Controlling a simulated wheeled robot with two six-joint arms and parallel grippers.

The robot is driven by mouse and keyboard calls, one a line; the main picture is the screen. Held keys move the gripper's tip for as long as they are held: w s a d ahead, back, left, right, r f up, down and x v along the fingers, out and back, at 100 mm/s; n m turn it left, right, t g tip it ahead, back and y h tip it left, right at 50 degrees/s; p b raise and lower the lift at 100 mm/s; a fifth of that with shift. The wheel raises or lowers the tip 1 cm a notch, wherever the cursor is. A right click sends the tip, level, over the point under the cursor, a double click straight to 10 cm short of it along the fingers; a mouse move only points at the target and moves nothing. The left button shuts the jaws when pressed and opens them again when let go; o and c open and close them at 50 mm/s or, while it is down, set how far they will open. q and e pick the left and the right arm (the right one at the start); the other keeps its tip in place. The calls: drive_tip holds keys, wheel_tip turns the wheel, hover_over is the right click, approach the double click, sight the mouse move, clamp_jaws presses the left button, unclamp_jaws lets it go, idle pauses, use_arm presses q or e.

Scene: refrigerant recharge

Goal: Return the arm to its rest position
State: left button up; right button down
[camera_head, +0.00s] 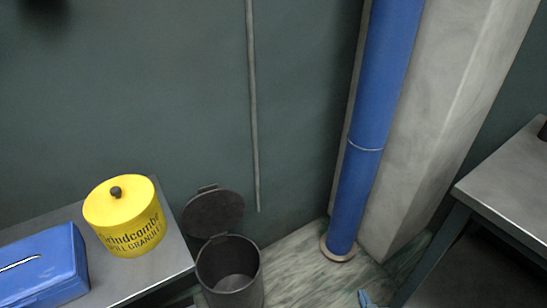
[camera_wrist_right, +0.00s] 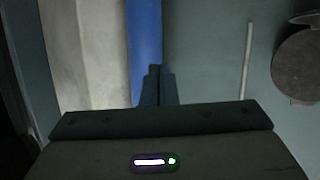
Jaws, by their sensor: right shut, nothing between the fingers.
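My right gripper (camera_head: 366,299) barely shows at the bottom edge of the head view, right of the bin, as a small blue-grey tip. In the right wrist view its two fingers (camera_wrist_right: 155,84) are together with nothing between them, in front of the blue pipe and the wall. The rest of the right arm is out of the head view. My left gripper is in neither view.
A bench (camera_head: 174,262) at lower left holds a yellow tub (camera_head: 127,215) and a blue box (camera_head: 44,265). A bin (camera_head: 230,275) with its lid raised stands beside it. A blue pipe (camera_head: 372,118) and a grey table (camera_head: 510,185) are right. Open floor shows between.

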use_arm(q)
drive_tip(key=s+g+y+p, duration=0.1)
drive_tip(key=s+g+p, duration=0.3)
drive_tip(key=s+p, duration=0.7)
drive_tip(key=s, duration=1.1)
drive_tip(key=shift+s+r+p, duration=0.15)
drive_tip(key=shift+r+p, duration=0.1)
drive_tip(key=shift+p, duration=0.15)
use_arm(e)
drive_tip(key=s+d+f+g, duration=0.1)
drive_tip(key=s+f+g, duration=0.3)
drive_tip(key=s, duration=0.7)
drive_tip(key=s+d+f+g, duration=0.2)
drive_tip(key=s+f+g, duration=0.2)
drive_tip(key=s, duration=0.7)
drive_tip(key=s+d+f+g, duration=0.1)
drive_tip(key=s+f+g, duration=0.3)
drive_tip(key=s+f, duration=0.3)
drive_tip(key=s, duration=0.5)
drive_tip(key=shift+d+f+g+h, duration=0.15)
drive_tip(key=shift+d+g+h, duration=0.15)
drive_tip(key=shift+g+h, duration=0.1)
